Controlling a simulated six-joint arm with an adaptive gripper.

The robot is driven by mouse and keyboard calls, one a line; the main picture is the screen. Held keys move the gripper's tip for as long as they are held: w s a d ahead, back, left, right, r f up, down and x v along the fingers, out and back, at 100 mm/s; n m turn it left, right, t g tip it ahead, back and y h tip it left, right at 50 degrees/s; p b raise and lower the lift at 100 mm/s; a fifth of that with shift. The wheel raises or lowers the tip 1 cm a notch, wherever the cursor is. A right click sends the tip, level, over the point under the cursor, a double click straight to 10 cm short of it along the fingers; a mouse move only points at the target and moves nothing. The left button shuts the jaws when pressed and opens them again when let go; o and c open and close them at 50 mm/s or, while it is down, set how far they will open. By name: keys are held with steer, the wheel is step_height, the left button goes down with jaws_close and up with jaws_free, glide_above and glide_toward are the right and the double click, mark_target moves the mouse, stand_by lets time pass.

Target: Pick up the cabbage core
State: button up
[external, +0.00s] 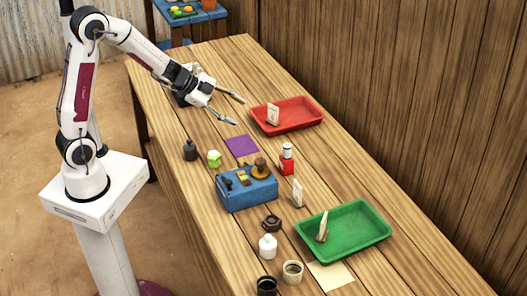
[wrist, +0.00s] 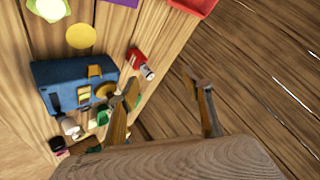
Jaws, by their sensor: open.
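The cabbage core (external: 214,159) is a small pale green, leafy-looking lump standing on the wooden table, left of the purple square and behind the blue box. A pale green and white thing at the top left edge of the wrist view (wrist: 48,9) looks like it, partly cut off. My gripper (external: 240,112) is open and empty above the table, behind the purple square and left of the red tray. It is well apart from the cabbage core. Its two spread fingers also show in the wrist view (wrist: 163,80), with nothing between them.
A dark bottle (external: 190,151) stands close left of the core. The purple square (external: 242,145), blue box (external: 248,198) and red bottle (external: 287,160) are nearby. The red tray (external: 312,126) and green tray (external: 370,246) hold upright cards. White and dark jars stand at the front.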

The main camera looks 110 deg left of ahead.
mark_target(192, 144)
steer(key=s+d+f+t+h, duration=0.1)
steer(key=s+f+h, duration=0.1)
steer(key=s+f, duration=0.2)
steer(key=s+d+f+t+h, duration=0.1)
steer(key=s+f+h, duration=0.2)
steer(key=s+f, duration=0.2)
steer(key=s+d+f+t+h, duration=0.1)
steer(key=s+f+h, duration=0.1)
steer(key=s+f, duration=0.3)
steer(key=shift+s+d+h, duration=0.2)
steer(key=shift+s+h, duration=0.15)
steer(key=shift+h, duration=0.05)
steer(key=shift+s+a+f+t+y, duration=0.1)
steer(key=shift+s+a+t+y, duration=0.3)
steer(key=shift+s, duration=0.4)
steer(key=shift+w, duration=0.1)
steer(key=shift+x, duration=1.25)
steer(key=shift+d+x, duration=0.2)
steer(key=shift+x, duration=2.4)
steer(key=c, duration=1.2)
